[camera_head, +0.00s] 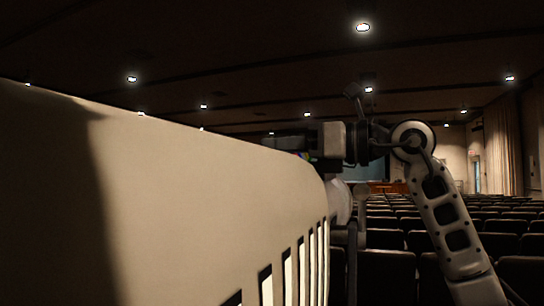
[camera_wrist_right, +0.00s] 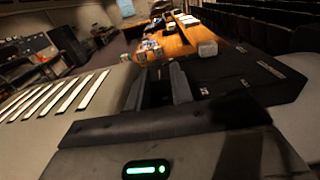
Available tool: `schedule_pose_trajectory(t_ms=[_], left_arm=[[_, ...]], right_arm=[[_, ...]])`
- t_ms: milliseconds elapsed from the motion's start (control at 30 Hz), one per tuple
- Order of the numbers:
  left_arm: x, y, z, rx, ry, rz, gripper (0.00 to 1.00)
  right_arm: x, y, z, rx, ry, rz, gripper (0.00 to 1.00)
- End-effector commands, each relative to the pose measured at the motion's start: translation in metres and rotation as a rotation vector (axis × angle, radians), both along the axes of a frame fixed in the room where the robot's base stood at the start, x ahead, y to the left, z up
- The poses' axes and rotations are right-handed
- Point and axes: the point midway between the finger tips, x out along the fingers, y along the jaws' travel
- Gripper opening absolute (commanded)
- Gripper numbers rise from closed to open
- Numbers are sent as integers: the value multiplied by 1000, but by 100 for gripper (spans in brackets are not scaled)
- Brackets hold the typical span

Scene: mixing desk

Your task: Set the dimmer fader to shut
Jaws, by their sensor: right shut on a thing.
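My right gripper (camera_head: 300,143) reaches in from the right in the head view, at the far upper edge of a large cream panel. In the right wrist view its two grey fingers (camera_wrist_right: 158,78) are shut on a small dark piece (camera_wrist_right: 157,93), which appears to be the dimmer fader's knob. The fingers hide most of it, and its place along its travel cannot be read. The cream desk panel (camera_head: 200,190) fills the left of the head view; it also shows in the right wrist view (camera_wrist_right: 106,98). My left gripper is not in view.
Pale slotted strips (camera_wrist_right: 52,98) lie left of the gripper in the wrist view. A dark box-like part (camera_wrist_right: 245,75) is close on its right. Beyond stands a wooden table (camera_wrist_right: 175,42) with several items. Rows of dark seats (camera_head: 385,240) fill the hall behind.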

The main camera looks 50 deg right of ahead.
Motion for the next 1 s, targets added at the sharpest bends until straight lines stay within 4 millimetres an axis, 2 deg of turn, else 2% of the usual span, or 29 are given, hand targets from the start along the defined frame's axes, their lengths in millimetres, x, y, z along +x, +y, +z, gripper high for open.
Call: schedule_pose_trajectory(t_ms=[167, 200, 267, 533, 667, 767, 900, 1000], left_arm=[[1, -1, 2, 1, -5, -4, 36], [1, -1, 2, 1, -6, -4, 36], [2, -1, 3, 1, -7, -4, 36], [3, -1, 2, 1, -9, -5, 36], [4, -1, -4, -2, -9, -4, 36], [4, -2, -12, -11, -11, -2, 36], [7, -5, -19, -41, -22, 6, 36], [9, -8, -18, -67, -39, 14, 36]], right_arm=[[0, 3, -1, -1, 5, 9, 0], [0, 3, -1, -1, 6, 10, 31], [0, 3, -1, -1, 6, 11, 45], [1, 2, -1, -1, 4, 8, 45], [-6, -2, -3, -1, 4, 5, 45], [-20, -8, -5, 0, 3, 3, 45], [-50, -21, -6, -1, 2, 3, 45], [-74, -31, -5, 0, 0, 4, 45]])
